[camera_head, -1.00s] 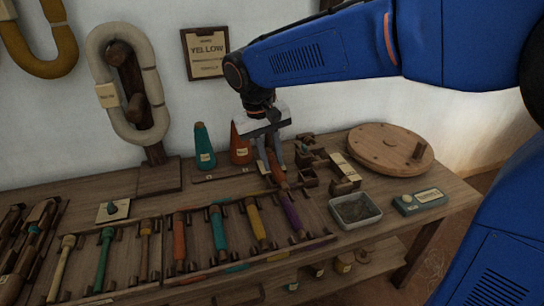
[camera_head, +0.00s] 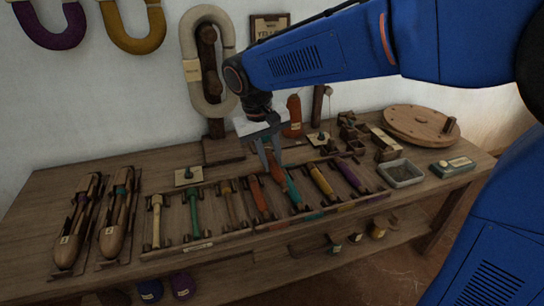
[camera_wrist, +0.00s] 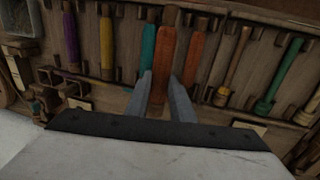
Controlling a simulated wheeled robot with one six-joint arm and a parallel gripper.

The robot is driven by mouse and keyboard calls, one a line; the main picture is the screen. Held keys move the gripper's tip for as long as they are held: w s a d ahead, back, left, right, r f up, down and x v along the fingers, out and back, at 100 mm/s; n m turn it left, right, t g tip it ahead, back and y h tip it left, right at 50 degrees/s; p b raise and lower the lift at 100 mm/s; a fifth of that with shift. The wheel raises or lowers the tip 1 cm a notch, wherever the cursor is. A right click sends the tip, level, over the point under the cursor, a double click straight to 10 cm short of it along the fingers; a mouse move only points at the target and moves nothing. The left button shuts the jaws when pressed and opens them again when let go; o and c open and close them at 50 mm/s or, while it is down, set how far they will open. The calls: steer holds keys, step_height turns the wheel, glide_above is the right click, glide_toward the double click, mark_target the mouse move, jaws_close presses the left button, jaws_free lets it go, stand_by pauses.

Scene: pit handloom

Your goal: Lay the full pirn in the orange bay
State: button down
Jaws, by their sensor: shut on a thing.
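My gripper (camera_head: 268,153) is shut on an orange-red pirn (camera_head: 275,166), held above the back part of the rack. In the wrist view the held pirn (camera_wrist: 162,62) shows between the two fingertips. An orange pirn (camera_head: 259,200) lies in the rack just left of my gripper. In the wrist view this orange pirn (camera_wrist: 194,56) is just right of the held one. A teal pirn (camera_head: 292,192) lies on the other side, partly hidden by the held pirn. I cannot tell whether the held pirn touches the rack.
Yellow (camera_head: 322,182) and purple (camera_head: 348,174) pirns lie to the right; tan (camera_head: 229,204), green (camera_head: 194,214) and cream (camera_head: 156,222) ones to the left. Two shuttles (camera_head: 118,215) lie far left. An orange cone (camera_head: 293,116) stands behind my gripper. A grey tray (camera_head: 402,180) is at right.

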steer(key=shift+f, duration=4.2)
steer(key=c, duration=1.2)
jaws_free()
steer(key=shift+o, duration=0.2)
steer(key=shift+r, duration=4)
